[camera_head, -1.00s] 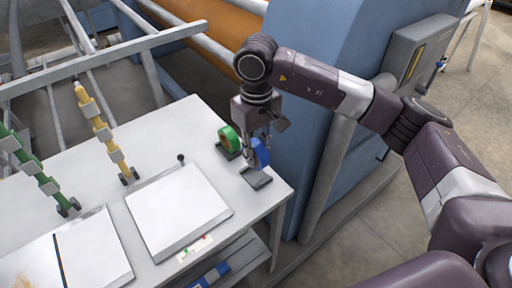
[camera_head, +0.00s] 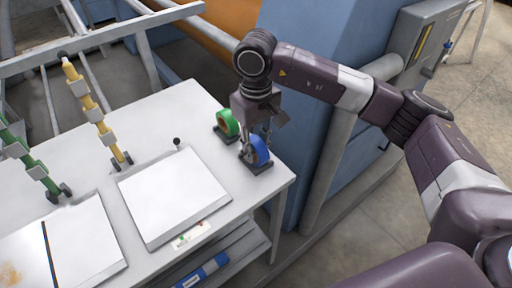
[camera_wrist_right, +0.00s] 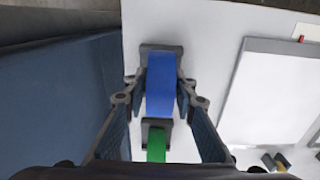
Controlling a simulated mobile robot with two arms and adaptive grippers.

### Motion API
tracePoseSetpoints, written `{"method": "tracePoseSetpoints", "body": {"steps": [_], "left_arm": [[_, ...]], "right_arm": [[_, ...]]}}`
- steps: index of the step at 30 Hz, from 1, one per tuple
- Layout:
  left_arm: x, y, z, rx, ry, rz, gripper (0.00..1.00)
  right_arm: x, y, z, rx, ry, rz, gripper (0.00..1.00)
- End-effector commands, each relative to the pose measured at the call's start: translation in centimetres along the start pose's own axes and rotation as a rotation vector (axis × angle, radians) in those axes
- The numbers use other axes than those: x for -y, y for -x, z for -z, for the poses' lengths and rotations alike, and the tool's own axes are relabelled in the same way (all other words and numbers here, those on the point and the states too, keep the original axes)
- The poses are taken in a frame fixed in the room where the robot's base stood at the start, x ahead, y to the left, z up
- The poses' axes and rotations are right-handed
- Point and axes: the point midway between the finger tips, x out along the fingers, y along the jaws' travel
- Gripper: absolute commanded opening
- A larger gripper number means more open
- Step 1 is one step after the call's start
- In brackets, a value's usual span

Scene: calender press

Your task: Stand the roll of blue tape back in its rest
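The roll of blue tape (camera_head: 259,151) stands upright at its dark rest (camera_head: 262,168), near the right corner of the white table. In the right wrist view the blue roll (camera_wrist_right: 160,84) is seen edge-on, with the dark rest (camera_wrist_right: 160,48) showing at its far end. My right gripper (camera_head: 256,152) points down at the roll. The gripper partly hides the roll in the head view. My left gripper is not in view.
A green tape roll (camera_head: 227,123) stands in its own rest close behind the blue one. A white board (camera_head: 172,195) lies to the left on the table (camera_head: 270,188). The blue machine body (camera_head: 308,100) rises just right of the table.

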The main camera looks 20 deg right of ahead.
Motion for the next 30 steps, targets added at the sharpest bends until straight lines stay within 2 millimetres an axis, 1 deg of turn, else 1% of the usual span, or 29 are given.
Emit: {"method": "tracePoseSetpoints", "body": {"steps": [1, 3, 11, 14, 17, 24, 27, 30], "left_arm": [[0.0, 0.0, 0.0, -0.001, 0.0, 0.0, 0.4], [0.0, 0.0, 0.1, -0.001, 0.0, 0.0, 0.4], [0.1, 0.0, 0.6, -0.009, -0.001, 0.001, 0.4], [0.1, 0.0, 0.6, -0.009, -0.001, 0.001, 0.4], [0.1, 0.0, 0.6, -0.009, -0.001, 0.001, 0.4], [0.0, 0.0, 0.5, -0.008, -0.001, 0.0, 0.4], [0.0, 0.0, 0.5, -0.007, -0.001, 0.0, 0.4], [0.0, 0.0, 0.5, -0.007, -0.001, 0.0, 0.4]], "right_arm": [[0.0, 0.0, 0.0, 0.0, 0.0, 0.0, 0.33], [0.0, 0.0, 0.0, 0.0, 0.0, 0.0, 0.4], [0.0, 0.0, 0.0, 0.0, 0.0, 0.0, 0.4], [0.0, 0.5, 0.0, -0.001, 0.0, 0.0, 0.4], [0.0, 1.9, 0.1, -0.004, 0.0, 0.0, 0.4], [0.0, 7.0, 0.1, -0.005, 0.001, -0.001, 0.4], [0.0, 8.9, 0.1, -0.004, -0.001, 0.0, 0.4], [0.0, 10.4, 0.1, -0.003, -0.001, 0.0, 0.4]]}}
